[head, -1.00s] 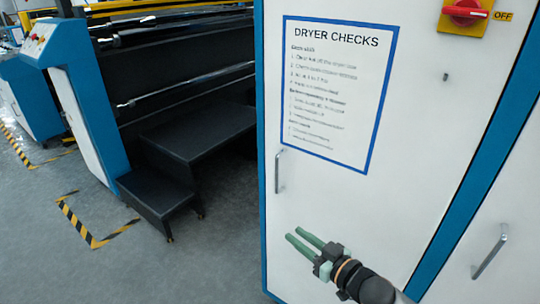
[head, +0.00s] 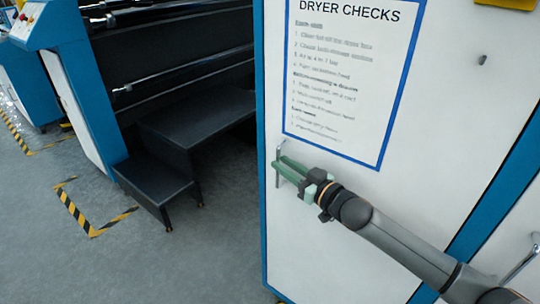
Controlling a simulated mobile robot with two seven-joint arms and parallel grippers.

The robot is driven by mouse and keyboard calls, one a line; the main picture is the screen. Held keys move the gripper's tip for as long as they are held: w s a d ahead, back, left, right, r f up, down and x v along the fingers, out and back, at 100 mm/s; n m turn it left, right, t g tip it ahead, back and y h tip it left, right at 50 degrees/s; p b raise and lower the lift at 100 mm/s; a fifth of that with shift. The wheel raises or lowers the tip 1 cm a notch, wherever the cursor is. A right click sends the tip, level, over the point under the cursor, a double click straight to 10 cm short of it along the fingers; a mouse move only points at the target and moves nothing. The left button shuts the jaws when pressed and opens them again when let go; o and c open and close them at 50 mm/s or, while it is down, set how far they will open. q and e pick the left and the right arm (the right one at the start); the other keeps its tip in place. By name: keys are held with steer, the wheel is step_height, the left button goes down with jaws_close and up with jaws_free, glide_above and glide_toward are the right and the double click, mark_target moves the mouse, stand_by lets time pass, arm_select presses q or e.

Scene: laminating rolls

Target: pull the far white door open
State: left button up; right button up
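The far white door (head: 340,215) fills the middle of the head view, with its slim metal handle (head: 278,182) upright near its left edge. My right gripper (head: 282,164) is at this handle, its two green fingers pointing left. A narrow gap shows between the fingers, so it looks open. The fingertips overlap the handle in the picture; whether they touch it or straddle it I cannot tell. The door looks closed. My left gripper is out of view.
A DRYER CHECKS sheet (head: 350,80) is on the door above my gripper. A second white door with a handle (head: 522,262) is at the lower right, past a blue strip (head: 500,180). Black steps (head: 160,190) stand left of the cabinet. Grey floor (head: 215,255) in front is clear.

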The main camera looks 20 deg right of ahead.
steer(key=x, duration=0.5)
steer(key=shift+w+a, duration=0.1)
steer(key=shift+w, duration=0.25)
jaws_close()
stand_by(1.2)
